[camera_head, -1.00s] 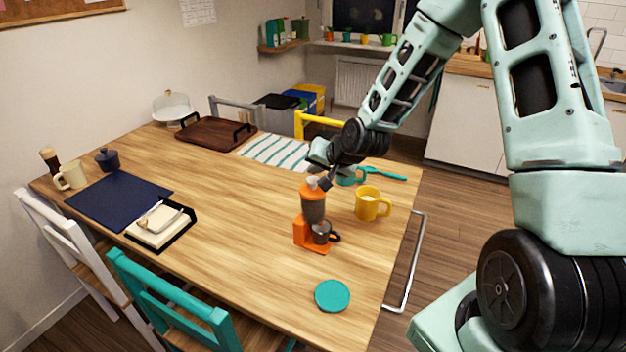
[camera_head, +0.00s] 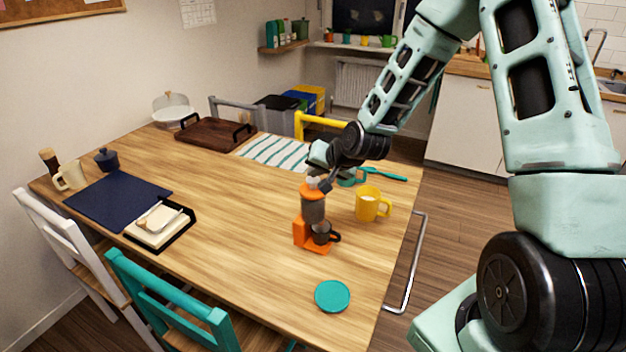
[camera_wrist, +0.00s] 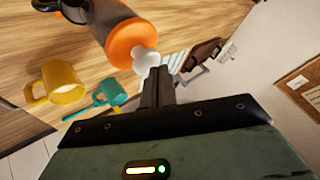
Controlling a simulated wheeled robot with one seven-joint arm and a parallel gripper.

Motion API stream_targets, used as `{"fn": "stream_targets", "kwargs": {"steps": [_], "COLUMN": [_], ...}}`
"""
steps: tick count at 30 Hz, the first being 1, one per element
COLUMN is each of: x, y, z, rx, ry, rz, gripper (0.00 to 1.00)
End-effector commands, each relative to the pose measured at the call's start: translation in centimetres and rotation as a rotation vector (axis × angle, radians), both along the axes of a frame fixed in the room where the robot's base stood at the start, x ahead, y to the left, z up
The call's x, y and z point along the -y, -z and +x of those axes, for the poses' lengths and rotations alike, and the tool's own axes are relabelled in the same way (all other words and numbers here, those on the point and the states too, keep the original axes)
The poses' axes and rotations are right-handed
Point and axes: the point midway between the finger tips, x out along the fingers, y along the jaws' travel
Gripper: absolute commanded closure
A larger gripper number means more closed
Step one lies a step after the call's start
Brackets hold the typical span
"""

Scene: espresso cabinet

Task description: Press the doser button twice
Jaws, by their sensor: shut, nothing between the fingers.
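The orange doser (camera_head: 302,232) with a grey see-through hopper (camera_head: 313,210) stands upright on the table. A white button (camera_wrist: 146,60) sticks up from its orange cap (camera_wrist: 128,40); in the head view the button (camera_head: 311,181) shows beside my fingertips. My gripper (camera_head: 324,186) is shut and empty, at the top of the doser. In the wrist view, the fingertips of my gripper (camera_wrist: 164,72) are right next to the button; I cannot tell if they touch it. A dark cup (camera_head: 322,233) sits under the hopper, on the doser's base.
A yellow mug (camera_head: 370,204) and a teal mug (camera_head: 352,177) stand close behind and right of the doser. A teal disc (camera_head: 332,296) lies at the front. A tray (camera_head: 209,134), a striped cloth (camera_head: 275,152) and a navy mat (camera_head: 115,200) lie farther off. The table's middle is clear.

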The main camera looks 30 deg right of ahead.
Motion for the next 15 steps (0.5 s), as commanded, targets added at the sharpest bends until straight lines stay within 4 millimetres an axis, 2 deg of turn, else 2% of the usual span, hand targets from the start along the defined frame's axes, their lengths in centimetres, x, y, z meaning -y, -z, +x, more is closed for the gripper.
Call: {"fn": "stream_targets", "kwargs": {"steps": [15], "x": [-0.01], "y": [0.68], "z": [0.0], "rx": [0.0], "ry": [0.0], "rz": [0.0], "gripper": [1.0]}}
